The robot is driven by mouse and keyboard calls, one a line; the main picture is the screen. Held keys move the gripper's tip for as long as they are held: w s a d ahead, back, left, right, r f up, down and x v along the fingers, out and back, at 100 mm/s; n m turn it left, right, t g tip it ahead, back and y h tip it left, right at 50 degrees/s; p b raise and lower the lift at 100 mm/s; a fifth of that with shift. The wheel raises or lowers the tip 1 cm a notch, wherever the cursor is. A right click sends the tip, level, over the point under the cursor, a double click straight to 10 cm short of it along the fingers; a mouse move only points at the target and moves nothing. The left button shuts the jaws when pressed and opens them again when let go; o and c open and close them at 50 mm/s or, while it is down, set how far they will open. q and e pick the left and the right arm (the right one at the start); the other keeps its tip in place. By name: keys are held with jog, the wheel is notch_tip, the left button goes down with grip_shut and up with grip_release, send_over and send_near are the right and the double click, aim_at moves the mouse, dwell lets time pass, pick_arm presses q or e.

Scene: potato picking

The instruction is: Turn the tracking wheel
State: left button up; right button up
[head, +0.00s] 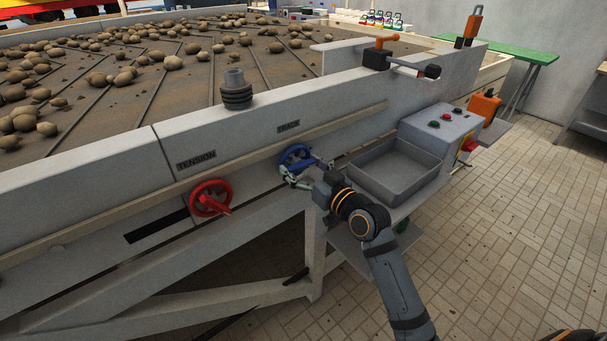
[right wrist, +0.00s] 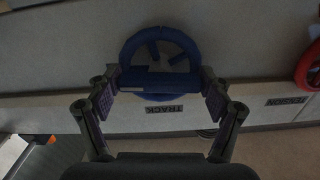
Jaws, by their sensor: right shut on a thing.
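The blue tracking wheel (head: 291,153) sits on the side of the grey conveyor frame, under the label TRACK (head: 289,126). My right gripper (head: 303,176) is at the wheel, shut on its blue handle. In the right wrist view, the blue wheel (right wrist: 160,38) has a ring with spokes, and its handle (right wrist: 160,82) spans between the two fingers of my right gripper (right wrist: 160,92). The exact finger contact is dark and hard to make out. My left gripper is not in view.
A red wheel (head: 210,198) under the label TENSION is left of the blue one. A grey tray (head: 394,170) and a control box (head: 440,130) with buttons are close on the right. Potatoes (head: 173,62) lie on the belt above. Tiled floor is open at right.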

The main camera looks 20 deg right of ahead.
aim_at(305, 169)
jog(key=shift+w+r+n+b, duration=0.1)
jog(key=shift+r+n+b, duration=0.2)
jog(key=shift+r+n, duration=0.15)
jog(key=o, duration=0.9)
jog(key=shift+w+f, duration=0.1)
jog(key=shift+o, duration=1)
jog(key=shift+w+a+f, duration=0.2)
jog(key=shift+w+f, duration=0.1)
jog(key=shift+s+d, duration=0.15)
jog(key=shift+s, duration=0.1)
jog(key=v, duration=0.6)
jog(key=shift+s+d+f, duration=0.1)
jog(key=shift+s, duration=0.45)
